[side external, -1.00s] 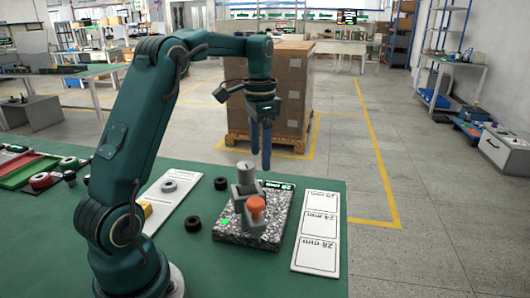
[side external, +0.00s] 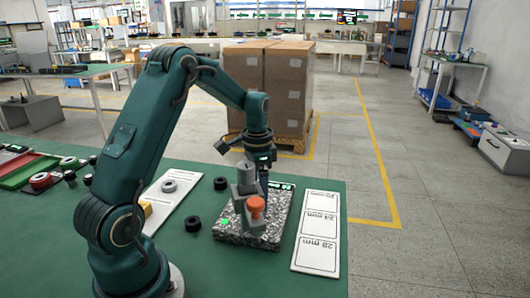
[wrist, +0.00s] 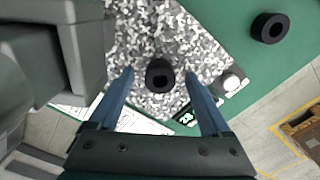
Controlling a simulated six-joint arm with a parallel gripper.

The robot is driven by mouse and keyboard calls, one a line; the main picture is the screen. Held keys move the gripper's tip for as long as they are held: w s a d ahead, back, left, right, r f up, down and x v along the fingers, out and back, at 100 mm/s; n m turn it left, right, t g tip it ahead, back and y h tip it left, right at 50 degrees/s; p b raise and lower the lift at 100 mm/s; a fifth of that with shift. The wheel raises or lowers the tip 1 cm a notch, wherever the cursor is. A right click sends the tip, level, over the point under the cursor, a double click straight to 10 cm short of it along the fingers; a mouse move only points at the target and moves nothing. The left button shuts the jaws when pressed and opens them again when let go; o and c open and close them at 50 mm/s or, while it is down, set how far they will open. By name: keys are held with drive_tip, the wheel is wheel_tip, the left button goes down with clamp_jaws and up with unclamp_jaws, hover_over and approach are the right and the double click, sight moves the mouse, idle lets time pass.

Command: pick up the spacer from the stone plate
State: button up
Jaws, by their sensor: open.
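The black ring-shaped spacer (wrist: 160,76) lies on the speckled grey stone plate (wrist: 150,25) in the wrist view. My gripper (wrist: 158,78) is open, with one blue finger on each side of the spacer and a gap to it on both sides. In the side view my gripper (side external: 264,185) is low over the stone plate (side external: 232,234), behind the grey gauge stand with its orange knob (side external: 256,206). The spacer is hidden there. Whether the fingertips touch the plate I cannot tell.
The gauge stand also fills the left of the wrist view (wrist: 60,50), close to my left finger. A white card with size boxes (side external: 318,228) lies right of the plate. Loose black rings (side external: 220,184) (side external: 193,224) lie on the green table. Trays (side external: 30,172) stand far left.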

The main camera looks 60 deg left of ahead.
clamp_jaws()
drive_tip(key=shift+r, duration=0.1)
